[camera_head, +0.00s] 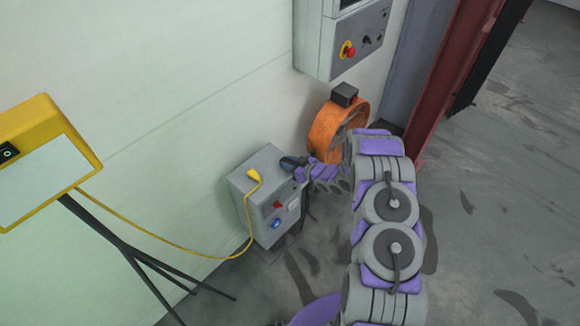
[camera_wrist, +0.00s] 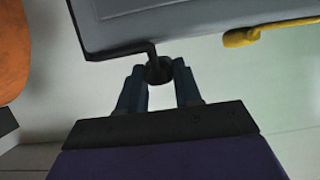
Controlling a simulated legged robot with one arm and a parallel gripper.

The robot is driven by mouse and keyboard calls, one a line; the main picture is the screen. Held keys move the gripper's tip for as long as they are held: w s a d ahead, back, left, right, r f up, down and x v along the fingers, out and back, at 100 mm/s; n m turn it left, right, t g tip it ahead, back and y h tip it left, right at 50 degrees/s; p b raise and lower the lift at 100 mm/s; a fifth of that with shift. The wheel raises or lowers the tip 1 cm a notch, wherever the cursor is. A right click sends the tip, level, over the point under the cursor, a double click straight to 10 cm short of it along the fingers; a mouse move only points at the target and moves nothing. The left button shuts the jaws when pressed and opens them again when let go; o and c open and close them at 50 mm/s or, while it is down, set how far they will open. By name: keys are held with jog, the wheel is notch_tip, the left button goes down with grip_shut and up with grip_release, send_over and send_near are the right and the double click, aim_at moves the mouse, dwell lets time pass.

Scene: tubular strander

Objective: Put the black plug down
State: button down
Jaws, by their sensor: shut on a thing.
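The black plug (camera_wrist: 159,70) shows in the wrist view as a small round dark thing between the two fingertips of my gripper (camera_wrist: 160,75). My gripper is shut on it. A short, thin black piece runs from the plug up and along the edge of the grey box (camera_wrist: 190,18). In the head view my gripper (camera_head: 287,162) is at the top right edge of the grey box (camera_head: 262,165). There I cannot make out the plug apart from the dark fingers. I cannot tell whether the plug touches the box.
A yellow plug (camera_head: 254,175) with a yellow cable lies on the box top, left of my gripper. The cable runs to a yellow panel (camera_head: 45,150) on a black stand. An orange ring-shaped thing (camera_head: 325,133) stands behind my arm. A control cabinet (camera_head: 345,40) hangs above.

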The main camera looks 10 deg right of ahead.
jog(key=shift+a+f, duration=0.45)
jog(key=shift+f, duration=0.15)
jog(key=shift+a+r, duration=0.1)
jog(key=shift+a, duration=0.3)
jog(key=shift+d+f, duration=0.45)
jog(key=shift+d, duration=0.3)
jog(key=shift+s+a+f, duration=0.1)
jog(key=shift+s+a, duration=0.05)
jog(key=shift+a, duration=0.05)
jog(key=c, duration=1)
grip_release()
jog(key=shift+s+a, duration=0.1)
jog(key=shift+a, duration=0.15)
jog(key=shift+o, duration=1.1)
jog(key=shift+s+f, duration=0.1)
jog(key=shift+r, duration=0.5)
jog(key=p+v, duration=0.2)
jog(key=v, duration=0.9)
jog(key=shift+d+r, duration=0.35)
jog(key=shift+r, duration=0.05)
